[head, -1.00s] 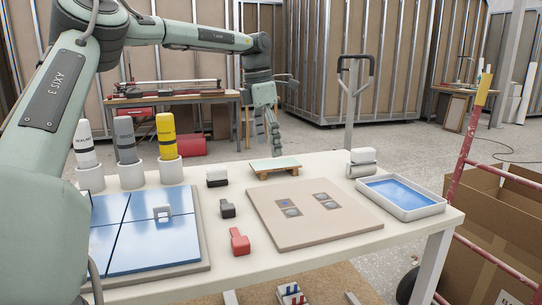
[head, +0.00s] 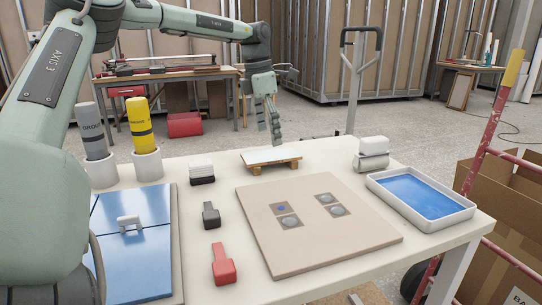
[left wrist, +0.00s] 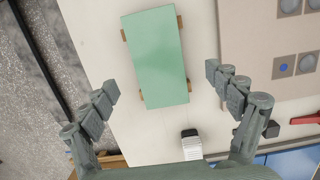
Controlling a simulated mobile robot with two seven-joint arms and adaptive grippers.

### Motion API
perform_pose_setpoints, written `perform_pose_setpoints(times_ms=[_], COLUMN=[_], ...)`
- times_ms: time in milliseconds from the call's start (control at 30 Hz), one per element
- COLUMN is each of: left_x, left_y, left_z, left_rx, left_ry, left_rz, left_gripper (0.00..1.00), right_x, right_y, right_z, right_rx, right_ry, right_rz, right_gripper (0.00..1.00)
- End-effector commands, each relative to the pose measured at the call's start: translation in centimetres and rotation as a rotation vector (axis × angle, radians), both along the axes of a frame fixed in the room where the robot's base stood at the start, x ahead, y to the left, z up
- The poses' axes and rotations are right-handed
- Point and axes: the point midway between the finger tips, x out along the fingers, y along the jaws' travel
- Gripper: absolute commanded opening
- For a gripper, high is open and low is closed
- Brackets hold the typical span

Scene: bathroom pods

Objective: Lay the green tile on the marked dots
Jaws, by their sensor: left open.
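The green tile (left wrist: 156,57) lies flat on two wooden supports, seen from above in the left wrist view. In the head view the tile (head: 271,156) looks pale, at the far edge of the table. My left gripper (left wrist: 162,91) is open and empty, its fingers to either side of the tile's near end in the left wrist view; the gripper (head: 276,140) appears above the tile in the head view. The beige board (head: 300,245) carries marked dots: several grey square patches with round spots, one with a blue dot (head: 281,208). My right gripper is not in view.
A white-and-black block (head: 202,172), a black tool (head: 211,215) and a red tool (head: 222,264) stand left of the board. Blue tiles (head: 135,245) lie at left, bottles in white cups behind. A water tray (head: 420,195) and white rolls (head: 373,153) are at right.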

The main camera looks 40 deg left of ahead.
Motion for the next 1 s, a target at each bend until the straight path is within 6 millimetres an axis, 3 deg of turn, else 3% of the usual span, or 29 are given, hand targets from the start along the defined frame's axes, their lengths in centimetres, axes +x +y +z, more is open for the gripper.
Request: perform_pose_setpoints(times_ms=[233,567,1000], left_x=[0.2,0.4,0.3], left_y=[0.1,0.0,0.0], left_z=[-3.6,-4.3,-4.2], left_rx=[-0.002,-0.001,-0.002], left_ry=[0.003,0.0,0.001], left_rz=[-0.001,0.0,0.0], left_gripper=[0.89,0.88,0.33], right_x=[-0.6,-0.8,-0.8], right_y=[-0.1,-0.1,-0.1], right_z=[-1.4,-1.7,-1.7], right_rx=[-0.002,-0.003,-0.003], right_ry=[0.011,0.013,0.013], right_rz=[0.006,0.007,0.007], right_gripper=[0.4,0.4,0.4])
